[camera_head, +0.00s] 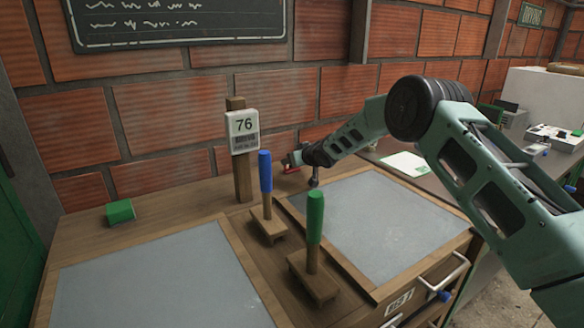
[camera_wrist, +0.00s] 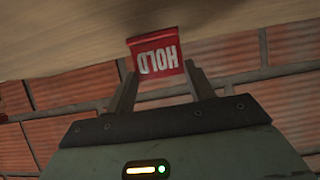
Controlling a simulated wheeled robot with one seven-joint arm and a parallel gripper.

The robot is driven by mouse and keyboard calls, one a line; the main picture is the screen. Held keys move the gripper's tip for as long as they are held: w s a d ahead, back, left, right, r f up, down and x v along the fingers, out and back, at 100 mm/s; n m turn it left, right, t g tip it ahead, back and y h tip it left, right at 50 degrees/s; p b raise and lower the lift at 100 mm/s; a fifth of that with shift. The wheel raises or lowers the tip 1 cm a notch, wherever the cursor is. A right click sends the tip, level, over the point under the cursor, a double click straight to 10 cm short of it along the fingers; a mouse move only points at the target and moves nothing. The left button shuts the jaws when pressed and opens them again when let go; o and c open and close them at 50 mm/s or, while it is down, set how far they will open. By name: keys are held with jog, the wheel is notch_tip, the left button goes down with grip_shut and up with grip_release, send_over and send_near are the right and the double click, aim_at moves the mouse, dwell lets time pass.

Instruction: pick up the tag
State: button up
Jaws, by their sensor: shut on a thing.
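The tag is red with white "HOLD" lettering, upside down in the wrist view (camera_wrist: 156,52). My gripper (camera_wrist: 160,72) is shut on it, one finger at each side, with the tag standing out past the fingertips. In the head view my gripper (camera_head: 294,158) is at the back of the wooden bench, right of the post with the "76" sign. Only a small red bit of the tag (camera_head: 291,169) shows there. I cannot tell whether the tag touches the bench.
A blue-handled tool (camera_head: 265,172) and a green-handled tool (camera_head: 315,218) stand upright between two grey panels (camera_head: 150,285), close to my arm. The "76" sign (camera_head: 243,130) stands left of my gripper. A green block (camera_head: 120,212) lies at left. A brick wall (camera_head: 170,110) is behind.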

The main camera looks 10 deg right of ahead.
notch_tip(320, 180, up, 10)
dwell(0.6)
